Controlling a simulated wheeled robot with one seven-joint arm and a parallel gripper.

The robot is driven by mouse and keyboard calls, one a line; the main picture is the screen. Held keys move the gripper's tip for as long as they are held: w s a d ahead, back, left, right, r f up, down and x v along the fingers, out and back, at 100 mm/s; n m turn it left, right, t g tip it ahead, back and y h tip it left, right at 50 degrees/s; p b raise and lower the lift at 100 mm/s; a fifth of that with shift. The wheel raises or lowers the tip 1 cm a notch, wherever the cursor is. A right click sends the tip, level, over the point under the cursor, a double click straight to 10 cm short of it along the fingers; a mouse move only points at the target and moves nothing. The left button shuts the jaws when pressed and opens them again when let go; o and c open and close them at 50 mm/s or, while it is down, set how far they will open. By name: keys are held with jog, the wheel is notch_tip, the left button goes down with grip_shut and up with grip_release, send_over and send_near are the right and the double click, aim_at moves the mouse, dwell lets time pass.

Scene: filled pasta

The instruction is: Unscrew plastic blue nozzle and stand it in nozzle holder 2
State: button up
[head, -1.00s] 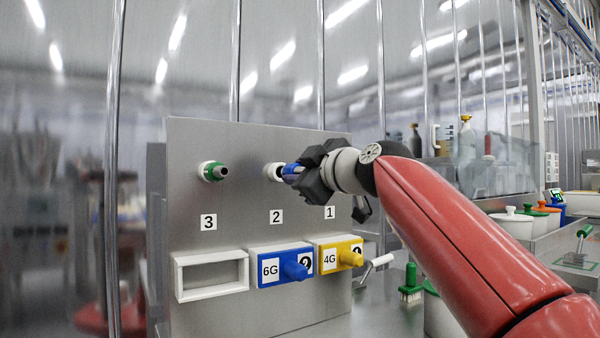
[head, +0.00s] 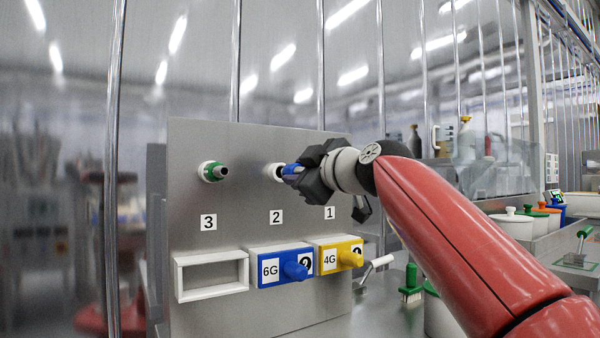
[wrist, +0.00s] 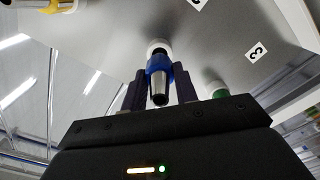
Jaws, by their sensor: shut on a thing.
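The blue nozzle (head: 290,169) sits at the white port (head: 273,172) above label 2 on the grey panel. My gripper (head: 304,172) is shut on it from the right. In the wrist view the blue nozzle (wrist: 159,72) with its dark metal tip lies between my two fingers, its far end against the white port (wrist: 158,46); I cannot tell whether its thread is still engaged. My fingers hide part of the nozzle in the head view. No nozzle holder 2 can be made out in these frames.
A green nozzle (head: 212,171) is on the port above label 3. Below are an empty white frame (head: 210,292), a blue 6G block (head: 268,250) and a yellow 4G block (head: 325,240). White pots (head: 513,227) and a green-handled brush (head: 411,278) stand right.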

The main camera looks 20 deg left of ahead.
jog(key=shift+p+x, duration=0.85)
jog(key=shift+x, duration=0.55)
dwell(0.6)
jog(key=shift+r, duration=0.1)
jog(key=o, duration=1.4)
jog(key=shift+a, duration=0.1)
jog(key=shift+s+d+f+b, duration=0.25)
jog(key=shift+d+b, duration=0.15)
jog(key=shift+b, duration=0.1)
jog(key=b+v, duration=0.4)
jog(key=v, duration=0.2)
jog(key=shift+r, duration=0.15)
